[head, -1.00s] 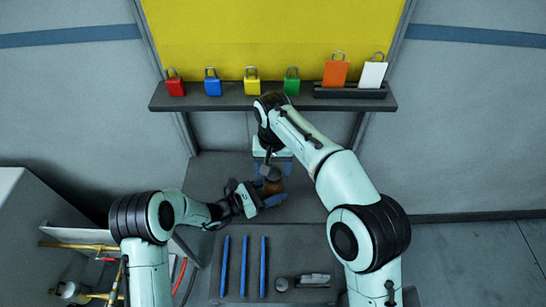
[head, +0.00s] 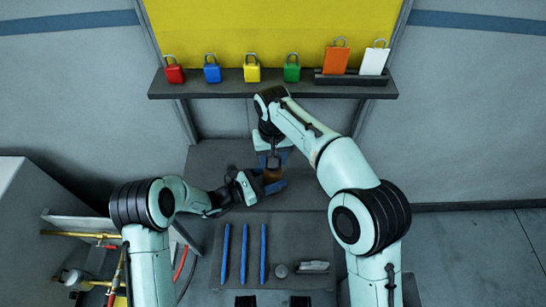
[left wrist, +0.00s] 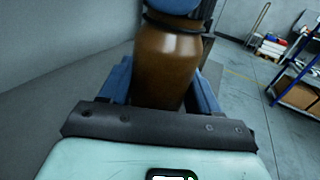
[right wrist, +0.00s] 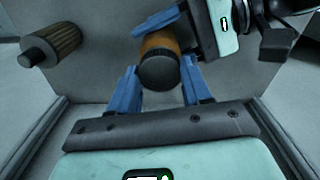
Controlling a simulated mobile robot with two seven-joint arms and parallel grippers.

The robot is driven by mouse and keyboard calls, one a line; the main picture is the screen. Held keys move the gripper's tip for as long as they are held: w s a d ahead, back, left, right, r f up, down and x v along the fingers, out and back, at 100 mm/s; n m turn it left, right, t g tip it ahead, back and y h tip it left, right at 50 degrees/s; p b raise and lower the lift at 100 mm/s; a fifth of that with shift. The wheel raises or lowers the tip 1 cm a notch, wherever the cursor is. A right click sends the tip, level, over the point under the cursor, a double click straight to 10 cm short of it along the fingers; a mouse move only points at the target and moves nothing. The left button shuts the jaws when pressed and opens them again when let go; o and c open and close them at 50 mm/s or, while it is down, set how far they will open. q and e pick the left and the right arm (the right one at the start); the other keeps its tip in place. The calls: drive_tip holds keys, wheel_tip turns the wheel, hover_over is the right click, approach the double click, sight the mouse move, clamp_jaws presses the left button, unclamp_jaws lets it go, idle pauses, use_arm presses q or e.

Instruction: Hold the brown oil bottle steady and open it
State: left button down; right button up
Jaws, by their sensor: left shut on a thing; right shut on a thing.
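The brown oil bottle (head: 272,175) stands upright on the dark bench, held between the blue fingers of my left gripper (head: 270,180). In the left wrist view the brown body (left wrist: 166,62) fills the space between those fingers. My right gripper (head: 273,158) comes from above and is shut on the dark round cap (right wrist: 158,72), which faces the right wrist camera. The cap is at the bottle's top; whether it has turned cannot be told. In the head view, the right gripper mostly hides the cap.
Several blue rods (head: 243,254), a small grey round piece (head: 281,271) and a pale metal item (head: 313,266) lie on a dark mat (head: 300,232). A shelf (head: 230,90) with padlocks is behind. A brown ribbed cylinder (right wrist: 52,46) shows in the right wrist view.

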drive_tip(key=shift+n, duration=0.4)
drive_tip(key=shift+r, duration=0.2)
drive_tip(key=shift+r, duration=0.9)
drive_tip(key=shift+r, duration=2.05)
use_arm(q)
drive_tip(key=shift+c, duration=0.8)
unclamp_jaws()
